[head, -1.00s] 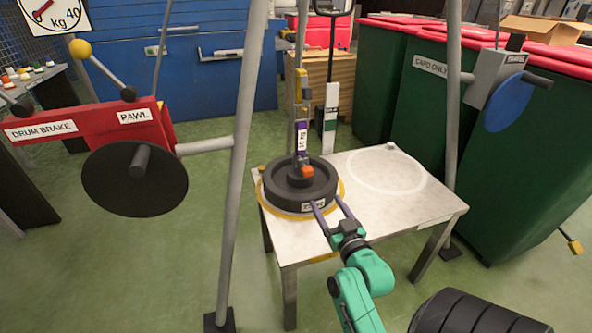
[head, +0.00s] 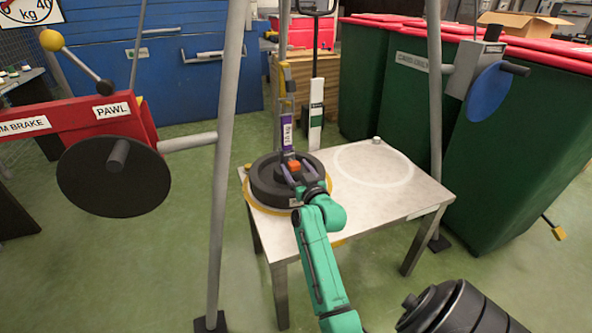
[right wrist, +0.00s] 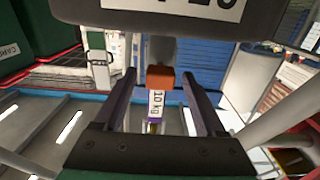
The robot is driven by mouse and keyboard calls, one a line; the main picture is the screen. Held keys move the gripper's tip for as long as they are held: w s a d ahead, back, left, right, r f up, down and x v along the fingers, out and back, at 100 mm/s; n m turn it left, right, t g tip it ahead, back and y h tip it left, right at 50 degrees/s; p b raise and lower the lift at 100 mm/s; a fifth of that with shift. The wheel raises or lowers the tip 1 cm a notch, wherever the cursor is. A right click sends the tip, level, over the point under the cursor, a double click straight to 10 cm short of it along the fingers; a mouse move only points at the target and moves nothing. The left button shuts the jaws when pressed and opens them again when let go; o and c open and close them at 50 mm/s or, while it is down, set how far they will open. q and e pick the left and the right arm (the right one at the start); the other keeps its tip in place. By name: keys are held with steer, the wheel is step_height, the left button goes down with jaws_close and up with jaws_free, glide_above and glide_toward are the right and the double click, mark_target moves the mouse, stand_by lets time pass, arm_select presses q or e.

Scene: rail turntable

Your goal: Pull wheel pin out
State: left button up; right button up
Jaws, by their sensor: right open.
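The black wheel (head: 262,191) lies flat on the left of the pale table, inside a yellow ring. A small orange block (head: 294,165), seemingly the wheel pin's head, shows at its hub. My right gripper (head: 298,171) is open over the wheel, its purple-grey fingers on either side of the orange block. In the right wrist view, the orange block (right wrist: 160,77) appears between the two spread fingers (right wrist: 160,90), with a gap on each side. The pin's shaft is hidden. My left gripper is out of view.
A hanging scale labelled 10 kg (head: 287,133) stands above the hub. The table (head: 375,205) is clear on its right, with a white ring. Grey frame poles (head: 222,165) flank the table. A red pawl unit (head: 85,125) and blue disc (head: 490,90) sit on the poles.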

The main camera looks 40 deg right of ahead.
jaws_close()
stand_by(1.3)
